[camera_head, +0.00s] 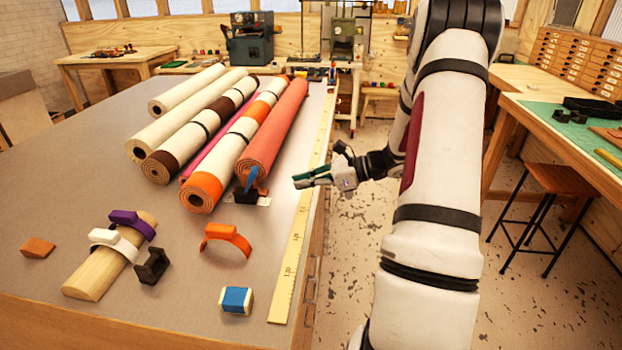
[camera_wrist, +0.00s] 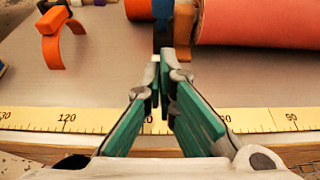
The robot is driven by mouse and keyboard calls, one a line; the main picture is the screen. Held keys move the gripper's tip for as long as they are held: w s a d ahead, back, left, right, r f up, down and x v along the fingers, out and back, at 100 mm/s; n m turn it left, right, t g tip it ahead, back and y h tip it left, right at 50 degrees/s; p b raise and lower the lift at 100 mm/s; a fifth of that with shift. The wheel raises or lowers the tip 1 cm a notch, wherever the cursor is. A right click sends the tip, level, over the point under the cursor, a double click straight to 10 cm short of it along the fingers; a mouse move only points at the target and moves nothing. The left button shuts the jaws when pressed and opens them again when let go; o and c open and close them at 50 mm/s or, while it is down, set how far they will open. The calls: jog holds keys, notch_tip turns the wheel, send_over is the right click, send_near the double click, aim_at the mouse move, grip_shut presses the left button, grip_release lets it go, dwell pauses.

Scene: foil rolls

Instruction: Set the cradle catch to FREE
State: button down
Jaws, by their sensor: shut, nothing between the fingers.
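The cradle catch shows as a small blue lever (camera_head: 251,178) on a dark base (camera_head: 245,196), at the near end of the rolls. The lever stands up from the base; any lettering is too small to read. In the wrist view the blue part (camera_wrist: 162,10) is at the top edge, just beyond my fingertips, and partly cut off. My gripper (camera_head: 299,181) has green-padded fingers and is shut and empty. It is to the right of the catch, over the ruler side of the table, apart from it in the head view. The wrist view shows the fingertips (camera_wrist: 165,58) together.
A red-orange roll (camera_head: 275,125) and an orange-white roll (camera_head: 228,150) lie right behind the catch, with several more rolls to the left. An orange clip (camera_head: 228,240) and a blue-white block (camera_head: 236,300) are nearer. A yellow ruler (camera_head: 299,240) runs along the table's right edge.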

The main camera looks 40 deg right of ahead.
aim_at(250, 181)
jog(key=x, duration=0.5)
jog(key=shift+w+a+f, duration=0.1)
jog(key=shift+w+a+r+p, duration=0.25)
jog(key=shift+w+a+r, duration=0.25)
jog(key=shift+w, duration=0.2)
jog(key=shift+w+a+r+p, duration=0.2)
jog(key=shift+w+a+r, duration=0.2)
jog(key=shift+w+a, duration=0.25)
jog(key=shift+d, duration=0.1)
jog(key=shift+w+r, duration=0.1)
jog(key=shift+w+r+g+p, duration=0.1)
jog(key=shift+r+g+p, duration=0.05)
jog(key=shift+g+p, duration=0.15)
